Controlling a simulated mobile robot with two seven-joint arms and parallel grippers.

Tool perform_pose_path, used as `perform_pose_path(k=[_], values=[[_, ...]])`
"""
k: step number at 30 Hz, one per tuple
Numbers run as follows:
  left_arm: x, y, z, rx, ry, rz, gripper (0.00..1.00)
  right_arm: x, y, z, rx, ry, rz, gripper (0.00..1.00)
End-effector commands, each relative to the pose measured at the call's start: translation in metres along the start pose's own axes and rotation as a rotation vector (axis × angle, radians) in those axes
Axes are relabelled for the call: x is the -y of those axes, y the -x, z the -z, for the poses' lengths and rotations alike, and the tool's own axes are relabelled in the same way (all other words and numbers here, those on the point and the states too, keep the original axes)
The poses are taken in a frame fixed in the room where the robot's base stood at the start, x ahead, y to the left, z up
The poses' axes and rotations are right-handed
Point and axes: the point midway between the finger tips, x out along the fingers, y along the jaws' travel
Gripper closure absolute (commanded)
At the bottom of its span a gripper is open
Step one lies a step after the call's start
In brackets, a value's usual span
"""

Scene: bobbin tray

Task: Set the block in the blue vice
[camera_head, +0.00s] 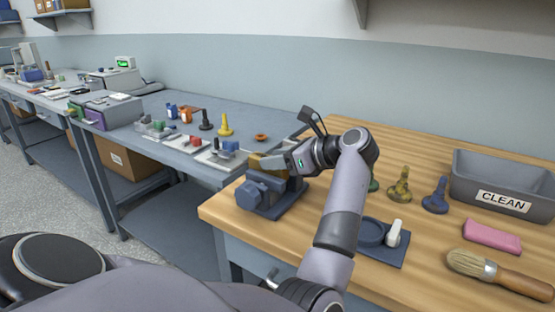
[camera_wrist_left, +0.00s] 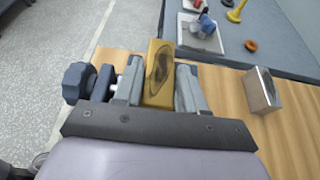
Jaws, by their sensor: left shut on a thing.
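The ochre block (camera_head: 268,163) has a dark oval patch on its face, clear in the left wrist view (camera_wrist_left: 160,70). My left gripper (camera_wrist_left: 157,82) is shut on it, with a grey finger on either side. In the head view the gripper (camera_head: 274,161) reaches left over the blue vice (camera_head: 262,198), near the front left corner of the wooden bench. The vice's blue knob (camera_wrist_left: 78,82) shows left of the block in the wrist view. The block is at or just above the vice jaws; whether it rests between them is hidden. My right gripper is out of view.
Right of my arm are a blue fixture with a white lever (camera_head: 394,233), several pawn-shaped pieces (camera_head: 399,187), a CLEAN bin (camera_head: 503,184), a pink sponge (camera_head: 491,237) and a brush (camera_head: 499,273). A metallic block (camera_wrist_left: 262,90) stands on the wood. A grey-blue bench (camera_head: 275,121) lies beyond.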

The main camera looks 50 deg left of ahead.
Motion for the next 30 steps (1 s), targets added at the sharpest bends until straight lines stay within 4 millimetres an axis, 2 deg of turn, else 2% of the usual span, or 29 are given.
perform_pose_path(k=[12, 13, 15, 25, 30], values=[[0.000, 0.000, -0.002, 0.009, 0.008, 0.003, 1.00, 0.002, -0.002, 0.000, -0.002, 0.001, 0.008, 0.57], [0.000, 0.000, -0.002, 0.009, 0.008, 0.004, 0.50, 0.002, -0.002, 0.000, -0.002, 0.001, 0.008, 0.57], [0.000, 0.000, -0.001, 0.007, 0.007, 0.003, 0.30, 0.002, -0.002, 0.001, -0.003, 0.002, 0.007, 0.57], [0.000, 0.001, 0.006, -0.005, -0.004, -0.001, 0.30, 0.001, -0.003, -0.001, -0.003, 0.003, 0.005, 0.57], [0.001, 0.024, 0.005, -0.003, -0.001, 0.005, 0.30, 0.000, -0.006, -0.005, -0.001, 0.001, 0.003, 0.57]])
